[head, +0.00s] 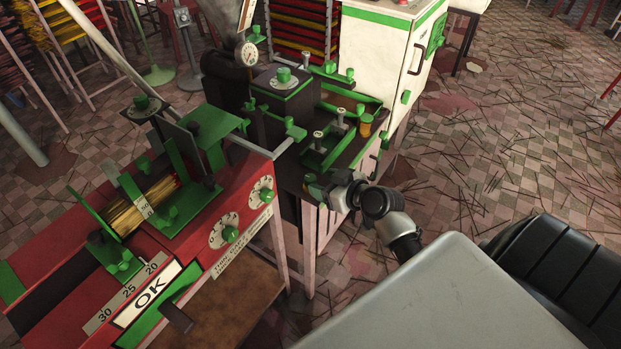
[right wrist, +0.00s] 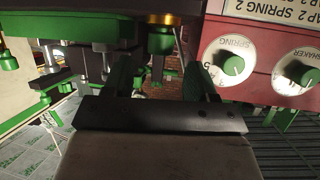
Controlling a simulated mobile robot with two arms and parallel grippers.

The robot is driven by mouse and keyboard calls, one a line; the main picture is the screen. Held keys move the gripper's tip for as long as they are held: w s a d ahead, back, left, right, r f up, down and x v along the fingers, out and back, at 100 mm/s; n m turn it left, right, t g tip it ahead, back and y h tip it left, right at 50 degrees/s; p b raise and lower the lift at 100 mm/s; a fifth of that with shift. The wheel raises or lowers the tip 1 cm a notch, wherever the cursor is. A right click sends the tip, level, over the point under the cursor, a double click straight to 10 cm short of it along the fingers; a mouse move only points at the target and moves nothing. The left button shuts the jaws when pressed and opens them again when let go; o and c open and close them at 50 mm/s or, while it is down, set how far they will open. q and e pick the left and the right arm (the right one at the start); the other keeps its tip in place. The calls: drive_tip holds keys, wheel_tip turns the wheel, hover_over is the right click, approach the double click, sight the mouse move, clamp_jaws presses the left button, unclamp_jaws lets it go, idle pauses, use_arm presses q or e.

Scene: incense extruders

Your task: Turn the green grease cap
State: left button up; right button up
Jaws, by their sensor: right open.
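A green cap (right wrist: 160,42) with brass-coloured parts shows at the upper middle of the right wrist view. It lies ahead of the gap between the two dark fingers of my right gripper (right wrist: 159,78). The fingers are spread and I see nothing held between them. In the head view my right gripper (head: 315,186) is at the front side of the dark machine, below its top, and I cannot make out the cap there. My left gripper is out of view.
A red machine (head: 195,262) with green knobs stands at the left, close to the dark machine (head: 343,158). A yellow-orange cup (head: 366,125) stands on the dark machine's right edge. A white cabinet (head: 388,45) stands behind. The tiled floor at right is strewn with sticks.

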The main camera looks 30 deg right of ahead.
sight(311, 178)
drive_tip(key=x, duration=0.5)
drive_tip(key=shift+w+f, duration=0.15)
drive_tip(key=c, duration=0.9)
drive_tip(key=shift+a+r+m+h+p, duration=0.1)
drive_tip(key=shift+r+m+h+p, duration=0.25)
drive_tip(key=shift+p, duration=0.55)
drive_tip(key=shift+f+m+h, duration=0.15)
drive_tip(key=shift+m+h, duration=0.1)
drive_tip(key=shift+h, duration=0.1)
drive_tip(key=shift+f, duration=0.2)
